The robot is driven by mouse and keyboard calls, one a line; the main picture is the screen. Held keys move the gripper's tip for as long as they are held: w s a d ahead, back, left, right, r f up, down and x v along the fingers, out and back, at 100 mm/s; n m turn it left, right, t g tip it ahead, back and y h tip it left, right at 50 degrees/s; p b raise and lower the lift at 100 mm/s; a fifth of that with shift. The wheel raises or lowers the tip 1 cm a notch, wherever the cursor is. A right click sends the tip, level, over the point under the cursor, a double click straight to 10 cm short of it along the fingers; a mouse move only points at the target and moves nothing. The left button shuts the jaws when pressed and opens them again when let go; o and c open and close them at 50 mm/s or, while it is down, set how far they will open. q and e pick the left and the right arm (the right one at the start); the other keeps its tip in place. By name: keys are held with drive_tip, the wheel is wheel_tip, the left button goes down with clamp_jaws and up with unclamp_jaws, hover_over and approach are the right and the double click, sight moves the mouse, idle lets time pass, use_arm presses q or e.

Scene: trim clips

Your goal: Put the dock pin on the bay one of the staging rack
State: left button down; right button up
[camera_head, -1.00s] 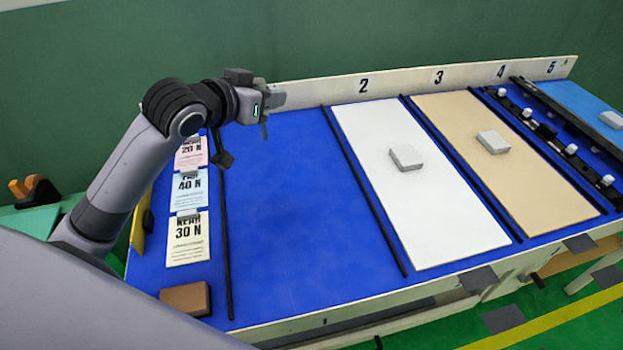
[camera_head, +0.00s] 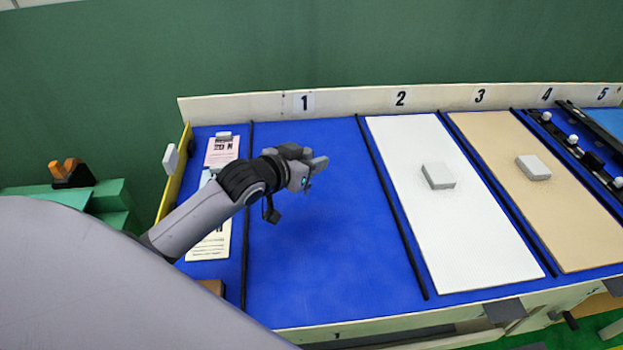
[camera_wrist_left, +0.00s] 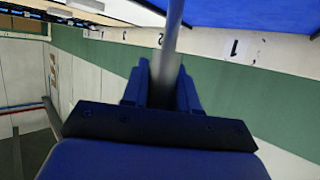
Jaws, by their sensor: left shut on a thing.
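The dock pin (camera_wrist_left: 171,40) is a grey rod standing out between the fingers of my left gripper (camera_wrist_left: 161,88) in the left wrist view. My left gripper (camera_head: 313,172) is shut on it. In the head view the pin cannot be made out clearly at the gripper. The staging rack's back board (camera_head: 240,106) carries numbers 1 to 5. Bay one (camera_head: 320,250) is the bare blue panel below the number 1, between two black strips. My gripper is above the back half of this bay. My right gripper is out of view.
The white panel (camera_head: 450,230) and tan panel (camera_head: 540,220) to the right each hold a light block. Paper cards (camera_head: 222,150) lie left of bay one, partly behind my arm. A brown block (camera_head: 211,287) is near the front left. Bay one's surface is clear.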

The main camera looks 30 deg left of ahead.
use_arm(q)
drive_tip(key=shift+f, duration=2.45)
drive_tip(key=shift+f, duration=0.1)
drive_tip(key=shift+f+b, duration=0.1)
drive_tip(key=shift+b, duration=0.2)
drive_tip(key=c, duration=0.9)
unclamp_jaws()
drive_tip(key=shift+o, duration=0.2)
drive_tip(key=v, duration=1.2)
drive_tip(key=shift+p, duration=0.35)
